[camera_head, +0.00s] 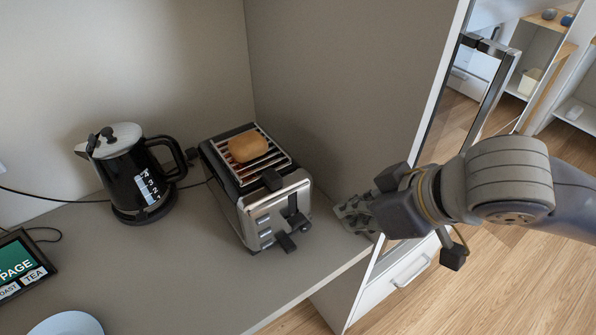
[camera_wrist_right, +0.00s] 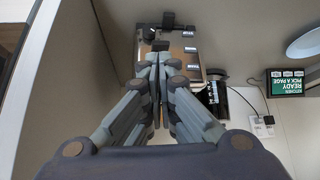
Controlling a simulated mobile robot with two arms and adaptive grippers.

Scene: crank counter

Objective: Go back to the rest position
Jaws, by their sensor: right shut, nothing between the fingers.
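My right gripper (camera_head: 352,213) reaches in from the right in the head view and is shut with nothing in it. Its fingertips are just right of the toaster (camera_head: 262,222), over the right part of the counter, with a small gap in the picture. In the right wrist view the closed fingers (camera_wrist_right: 153,62) point toward the toaster (camera_wrist_right: 188,62) and cover part of it. My left gripper is not in view.
A bread roll (camera_head: 248,147) lies on the toaster's top rack. A black kettle (camera_head: 137,180) stands left of it. A tablet (camera_head: 20,265) and a plate (camera_head: 68,325) are at lower left. The niche's side wall (camera_head: 345,90) rises behind my gripper. Open floor (camera_head: 480,290) lies right.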

